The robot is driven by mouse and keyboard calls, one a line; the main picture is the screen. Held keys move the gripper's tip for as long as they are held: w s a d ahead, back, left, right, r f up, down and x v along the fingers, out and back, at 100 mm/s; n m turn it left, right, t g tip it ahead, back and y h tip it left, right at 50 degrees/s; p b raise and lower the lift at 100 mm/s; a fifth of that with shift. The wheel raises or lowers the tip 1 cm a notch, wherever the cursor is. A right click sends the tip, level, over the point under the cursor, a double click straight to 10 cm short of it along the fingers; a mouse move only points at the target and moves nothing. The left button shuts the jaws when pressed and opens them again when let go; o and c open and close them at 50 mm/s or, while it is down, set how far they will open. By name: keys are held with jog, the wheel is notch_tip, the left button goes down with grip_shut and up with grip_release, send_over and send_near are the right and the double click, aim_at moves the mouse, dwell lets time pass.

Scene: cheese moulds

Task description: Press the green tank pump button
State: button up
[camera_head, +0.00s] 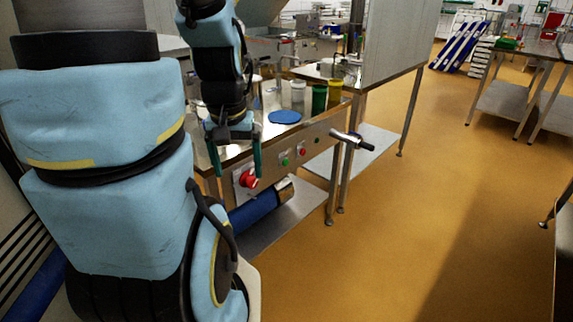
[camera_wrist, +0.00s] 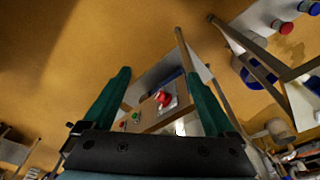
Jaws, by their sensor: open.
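A small green button (camera_head: 285,162) sits on the metal front panel (camera_head: 322,129) of the table-like unit. It also shows in the wrist view (camera_wrist: 136,115), between a small red button (camera_wrist: 122,124) and a large red knob (camera_wrist: 164,98). A second small dark green spot (camera_head: 317,140) lies farther right on the panel. No label is readable. My gripper (camera_head: 239,175) is open and empty, its two green fingers pointing down near the large red knob, left of the green button. It appears apart from the green button. In the wrist view the open fingers (camera_wrist: 158,73) frame the knob.
A black-ended handle (camera_head: 352,140) juts out from the panel's right end. A blue cylinder (camera_head: 256,207) lies below. The orange floor on the right is open, with metal tables farther off.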

grip_shut()
dwell(0.5)
dwell(0.9)
